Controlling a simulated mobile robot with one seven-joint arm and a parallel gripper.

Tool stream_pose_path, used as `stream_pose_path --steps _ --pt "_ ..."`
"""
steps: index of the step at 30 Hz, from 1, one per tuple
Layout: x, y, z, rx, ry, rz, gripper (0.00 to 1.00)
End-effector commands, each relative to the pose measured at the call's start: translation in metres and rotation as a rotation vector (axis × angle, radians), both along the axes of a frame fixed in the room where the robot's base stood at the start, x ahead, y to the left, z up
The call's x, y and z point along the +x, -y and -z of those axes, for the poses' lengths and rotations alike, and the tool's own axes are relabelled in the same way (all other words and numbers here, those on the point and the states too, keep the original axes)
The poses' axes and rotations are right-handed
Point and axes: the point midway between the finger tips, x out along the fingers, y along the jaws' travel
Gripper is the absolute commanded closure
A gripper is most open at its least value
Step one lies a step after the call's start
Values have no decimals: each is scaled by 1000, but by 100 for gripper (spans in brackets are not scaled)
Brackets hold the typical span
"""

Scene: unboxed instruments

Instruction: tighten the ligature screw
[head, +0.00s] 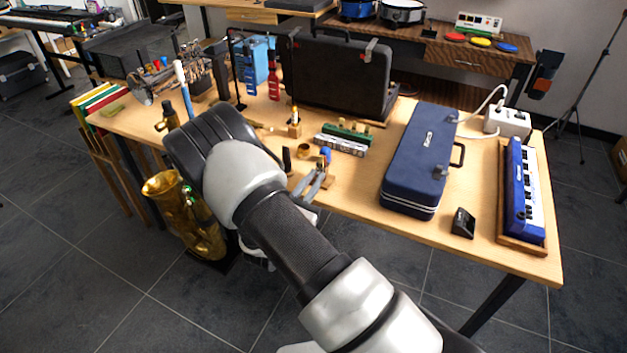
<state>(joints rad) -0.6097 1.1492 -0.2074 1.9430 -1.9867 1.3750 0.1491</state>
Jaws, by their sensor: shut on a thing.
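The ligature screw is too small to make out for sure. A gold ring-like piece (303,151) lies nearer the front edge. A small dark upright piece (287,159) stands beside my arm. My arm crosses the front of the view and covers part of the table's front left.
A blue case (418,160), a melodica (524,192) and a small black device (463,223) fill the right. An open dark case (338,75) stands behind. A saxophone (190,215) stands below, left.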

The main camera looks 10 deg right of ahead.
Motion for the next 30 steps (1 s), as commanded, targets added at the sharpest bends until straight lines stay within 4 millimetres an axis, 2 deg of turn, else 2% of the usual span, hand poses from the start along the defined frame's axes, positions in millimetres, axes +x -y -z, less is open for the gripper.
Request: stream_pose_path --steps 6,14,15,18,30 --pt "0 0 1 96 71 -1 100" --pt "0 0 0 108 78 0 100" --pt "0 0 0 107 78 0 84" --pt "0 0 0 107 78 0 68" --pt "-6 -5 0 107 76 -2 68"
